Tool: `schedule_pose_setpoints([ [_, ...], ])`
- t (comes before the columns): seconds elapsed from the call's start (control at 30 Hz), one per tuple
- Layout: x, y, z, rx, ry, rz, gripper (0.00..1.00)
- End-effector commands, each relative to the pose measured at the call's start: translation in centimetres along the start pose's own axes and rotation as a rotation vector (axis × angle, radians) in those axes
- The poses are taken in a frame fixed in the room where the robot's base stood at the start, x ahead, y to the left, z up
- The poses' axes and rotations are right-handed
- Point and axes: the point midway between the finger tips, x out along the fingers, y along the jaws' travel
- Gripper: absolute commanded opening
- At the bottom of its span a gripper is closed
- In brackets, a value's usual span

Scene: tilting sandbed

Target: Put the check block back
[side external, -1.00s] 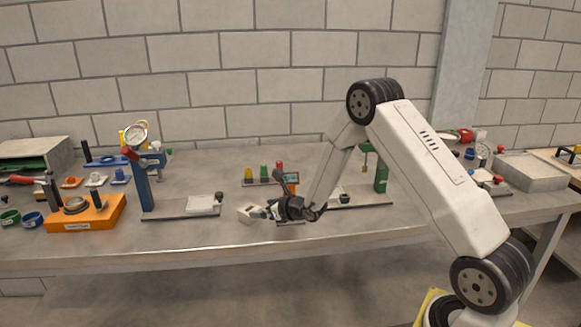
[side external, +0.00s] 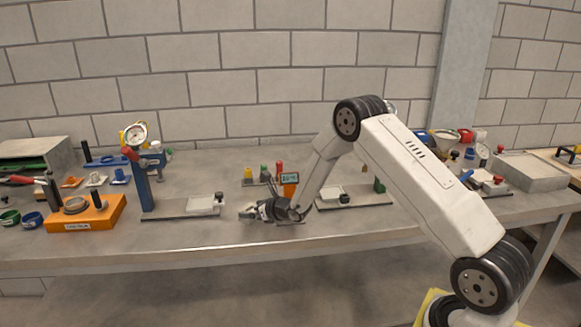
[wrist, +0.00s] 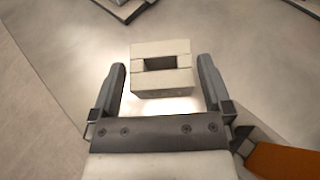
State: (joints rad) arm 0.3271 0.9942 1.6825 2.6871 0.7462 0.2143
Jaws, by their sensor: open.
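The check block appears to be the pale block (wrist: 162,82) with a dark rectangular opening, seen in the wrist view. It sits on the grey bench top between the tips of my gripper (wrist: 162,74). The two fingers are spread, one on each side of the block, with a narrow gap showing at both sides. In the side view my gripper (side external: 248,212) is low over the bench near the front edge, and its fingers largely hide the block there. I cannot tell from these views where the block's own place is.
A blue stand (side external: 141,185) with a dial gauge (side external: 135,135) is left of my gripper. An orange fixture (side external: 87,215) stands farther left. Bare bench lies between the gripper and blue stand's base plate.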

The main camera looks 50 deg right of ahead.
Motion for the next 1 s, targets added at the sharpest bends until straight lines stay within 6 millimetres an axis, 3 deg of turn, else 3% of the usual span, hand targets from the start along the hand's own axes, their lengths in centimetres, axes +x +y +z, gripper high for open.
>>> schedule_pose_setpoints([
  [0.3,2.0,0.0,0.0,0.0,0.0,0.001,1.0],
  [0.83,2.1,0.0,0.0,0.0,0.0,0.0,1.0],
  [0.87,2.1,0.0,0.0,0.0,0.0,0.0,0.97],
  [1.0,2.1,0.0,0.0,0.0,0.0,0.0,0.52],
])
